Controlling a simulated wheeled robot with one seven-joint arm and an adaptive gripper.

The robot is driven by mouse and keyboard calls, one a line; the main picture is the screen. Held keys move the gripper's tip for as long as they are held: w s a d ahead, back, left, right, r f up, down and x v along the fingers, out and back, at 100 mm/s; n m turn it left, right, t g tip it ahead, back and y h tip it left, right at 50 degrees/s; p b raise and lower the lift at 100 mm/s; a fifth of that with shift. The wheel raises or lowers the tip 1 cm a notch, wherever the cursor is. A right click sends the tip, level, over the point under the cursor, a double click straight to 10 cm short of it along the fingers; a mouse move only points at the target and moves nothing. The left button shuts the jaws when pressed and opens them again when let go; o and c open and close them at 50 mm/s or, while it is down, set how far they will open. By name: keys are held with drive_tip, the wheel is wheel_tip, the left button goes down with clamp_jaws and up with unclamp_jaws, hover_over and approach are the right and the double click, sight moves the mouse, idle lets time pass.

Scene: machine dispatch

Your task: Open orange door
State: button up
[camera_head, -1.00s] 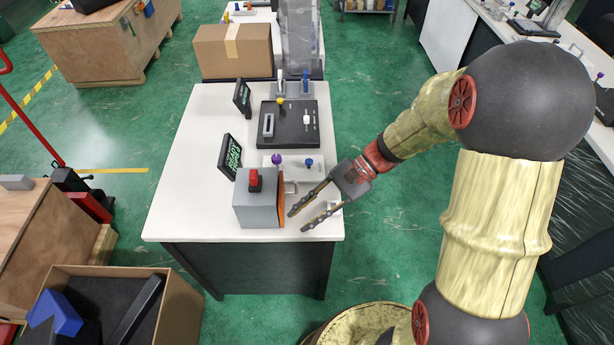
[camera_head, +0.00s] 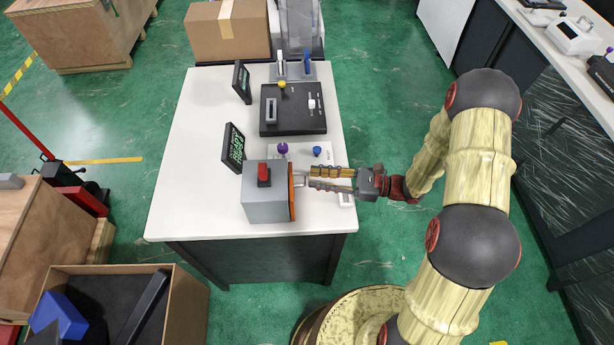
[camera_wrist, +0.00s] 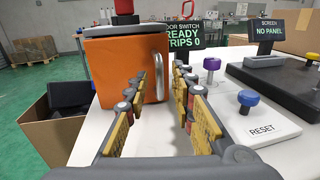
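A grey box with an orange door (camera_head: 292,193) on its right side stands near the table's front edge. In the wrist view the orange door (camera_wrist: 125,72) faces me, looks shut, and has a silver loop handle (camera_wrist: 159,82). A red knob (camera_head: 264,174) sits on top of the box. My gripper (camera_head: 311,179) points left at the door, with its fingertips close to the handle.
The white table (camera_head: 195,195) also bears a reset panel (camera_wrist: 258,122) with purple and blue knobs, a black panel (camera_head: 293,118), and two screens, one reading READY (camera_wrist: 190,36). A cardboard box (camera_head: 228,30) stands behind.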

sight(307, 182)
drive_tip(key=shift+x, duration=1.95)
drive_tip(key=shift+c, duration=0.3)
clamp_jaws()
